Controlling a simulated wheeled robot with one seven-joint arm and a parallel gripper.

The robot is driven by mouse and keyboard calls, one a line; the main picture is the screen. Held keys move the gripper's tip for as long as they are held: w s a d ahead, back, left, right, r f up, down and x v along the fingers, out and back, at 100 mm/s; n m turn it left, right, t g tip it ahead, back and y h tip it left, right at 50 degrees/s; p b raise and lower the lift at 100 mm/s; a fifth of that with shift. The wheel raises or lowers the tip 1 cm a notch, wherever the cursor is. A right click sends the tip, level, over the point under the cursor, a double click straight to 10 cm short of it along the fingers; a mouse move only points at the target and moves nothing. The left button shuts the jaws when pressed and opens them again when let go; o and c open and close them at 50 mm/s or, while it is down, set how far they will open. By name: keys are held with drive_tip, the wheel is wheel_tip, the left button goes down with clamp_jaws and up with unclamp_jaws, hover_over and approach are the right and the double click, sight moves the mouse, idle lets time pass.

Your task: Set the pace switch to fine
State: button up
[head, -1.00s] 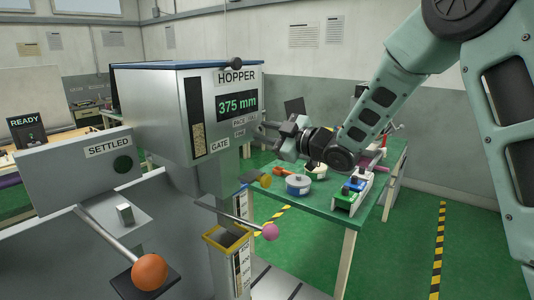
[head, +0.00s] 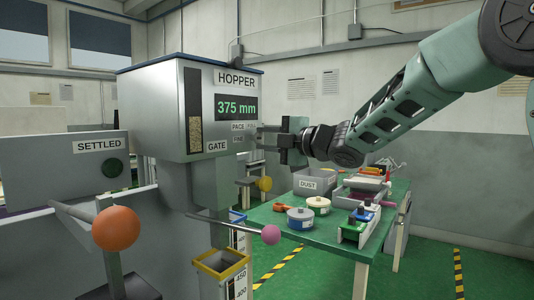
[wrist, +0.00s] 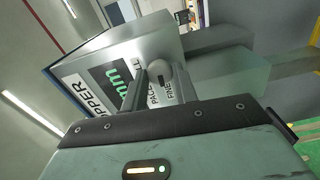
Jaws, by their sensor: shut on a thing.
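The hopper box (head: 168,85) has a lit readout (head: 236,107) showing 375 mm. Below it are small labels reading PACE and FINE (head: 239,137), with another label partly legible beside PACE. My gripper (head: 262,138) reaches in from the right at the box's front face, beside these labels. In the wrist view my gripper (wrist: 158,80) has its two fingers around a round grey knob (wrist: 160,69), the pace switch's by its place, next to the PACE and FINE labels (wrist: 163,95). The switch's lever and exact setting are hidden by the fingers.
A pink ball on a rod (head: 271,235) sticks out below the hopper, and an orange ball handle (head: 117,229) stands at the left.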

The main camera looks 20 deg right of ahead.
drive_tip(key=shift+n+b, duration=0.45)
drive_tip(key=shift+n, duration=0.05)
drive_tip(key=o, duration=1)
drive_tip(key=shift+c, duration=0.2)
drive_tip(key=shift+s, duration=0.1)
drive_tip(key=v, duration=1.7)
drive_tip(key=shift+b, duration=0.45)
drive_tip(key=shift+d, duration=0.1)
